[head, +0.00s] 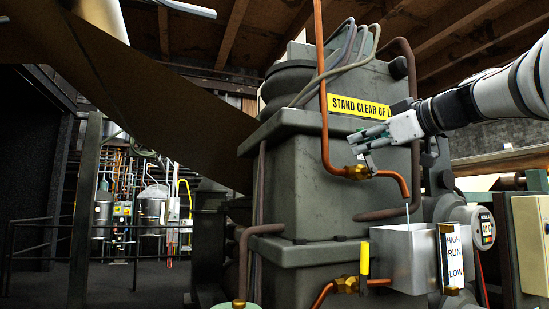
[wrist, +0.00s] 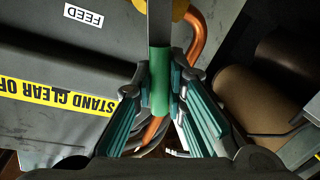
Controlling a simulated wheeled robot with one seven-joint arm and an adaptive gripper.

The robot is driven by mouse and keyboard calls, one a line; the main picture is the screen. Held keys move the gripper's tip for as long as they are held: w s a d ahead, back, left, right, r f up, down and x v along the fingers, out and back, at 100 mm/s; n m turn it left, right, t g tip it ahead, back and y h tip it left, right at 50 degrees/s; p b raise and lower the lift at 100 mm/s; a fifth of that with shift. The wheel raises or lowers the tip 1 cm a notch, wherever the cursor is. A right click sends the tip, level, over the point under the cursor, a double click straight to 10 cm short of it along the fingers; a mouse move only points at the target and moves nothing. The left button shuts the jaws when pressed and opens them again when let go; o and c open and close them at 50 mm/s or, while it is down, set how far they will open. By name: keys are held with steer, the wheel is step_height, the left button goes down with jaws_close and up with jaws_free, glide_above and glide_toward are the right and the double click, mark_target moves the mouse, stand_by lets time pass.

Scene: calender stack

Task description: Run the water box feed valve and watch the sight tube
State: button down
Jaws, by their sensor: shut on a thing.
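The feed valve (head: 357,172) is a brass body in the copper pipe on the grey machine's front. Its lever has a green sleeve (wrist: 160,85), which stands between my fingers in the wrist view. My gripper (head: 369,139) is shut on that sleeve, just above the valve body. A thin pale stream (head: 408,213) falls from the pipe's end into the metal water box (head: 399,247). The sight tube (head: 443,260) stands at the box's right side, beside a plate (head: 455,257) marked HIGH, RUN, LOW. The water level in it is too small to tell.
A second brass valve (head: 345,285) with an upright yellow handle (head: 365,258) sits on the lower pipe. A round gauge (head: 483,228) is right of the plate. A FEED label (wrist: 83,14) and a yellow warning strip (wrist: 55,98) are near my fingers. Railings (head: 40,222) stand at left.

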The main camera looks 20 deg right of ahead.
steer(key=shift+a+f+n+g+h+b, duration=0.2)
steer(key=shift+a+f+n+b, duration=0.3)
steer(key=shift+n+b, duration=0.75)
steer(key=shift+a+f+n+g+h+b, duration=0.2)
steer(key=shift+a+n+b, duration=0.5)
steer(key=shift+b, duration=1.05)
steer(key=shift+f, duration=0.1)
steer(key=c, duration=1.6)
jaws_free()
steer(key=v, duration=1.2)
stand_by(1.7)
